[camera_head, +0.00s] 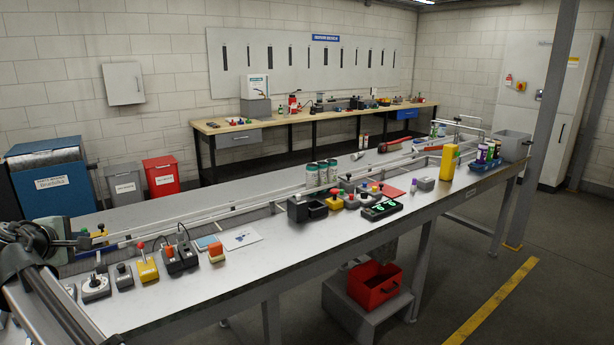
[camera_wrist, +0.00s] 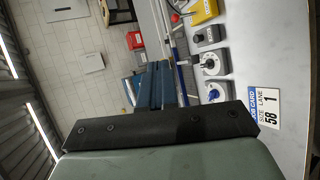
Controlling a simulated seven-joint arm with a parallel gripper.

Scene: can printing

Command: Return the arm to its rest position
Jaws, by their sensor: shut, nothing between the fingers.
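My arm (camera_head: 38,255) is folded at the left edge of the camera_head view, above the near left end of the long grey bench (camera_head: 240,270). Its end is partly cut off and small there. In the camera_wrist view my gripper (camera_wrist: 168,128) shows as a dark bar with screws in front of a grey-green body. It is shut, with nothing held. It is apart from the bench top, which shows to the right in that view.
A job card (camera_wrist: 265,125) lies on the bench. White cans (camera_head: 322,174) stand mid-bench. A red bin (camera_head: 374,285) sits below.

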